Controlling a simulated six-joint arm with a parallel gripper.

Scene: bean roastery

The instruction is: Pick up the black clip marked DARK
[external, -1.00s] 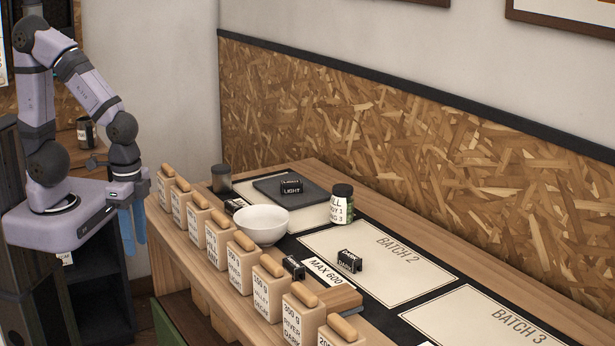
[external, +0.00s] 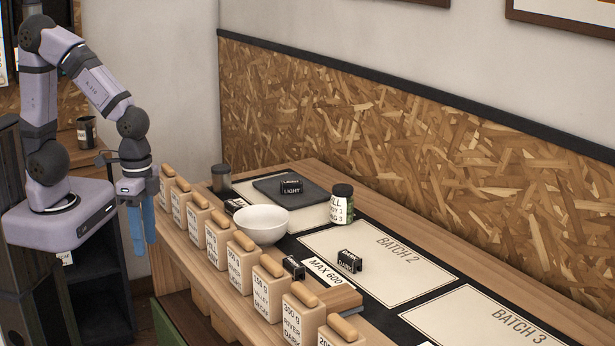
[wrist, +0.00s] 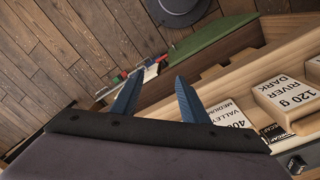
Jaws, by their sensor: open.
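A black clip (external: 349,262) whose small label seems to read DARK stands on the BATCH 2 card (external: 405,277). A black clip marked LIGHT (external: 291,186) sits on the dark flat plate (external: 262,187). Another black clip (external: 293,267) is beside the MAX 600 label, and one more (external: 235,205) is partly hidden behind the white bowl; I cannot read their labels surely. My gripper (external: 143,240) is open and empty, left of the counter, pointing down, far from the clips. Its blue fingers show apart in the wrist view (wrist: 160,76).
A row of labelled wooden blocks (external: 240,263) lines the counter's front edge. The white bowl (external: 262,224), a dark labelled jar (external: 342,204) and a grey canister (external: 221,179) stand on the counter. The BATCH 3 card (external: 480,322) looks bare.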

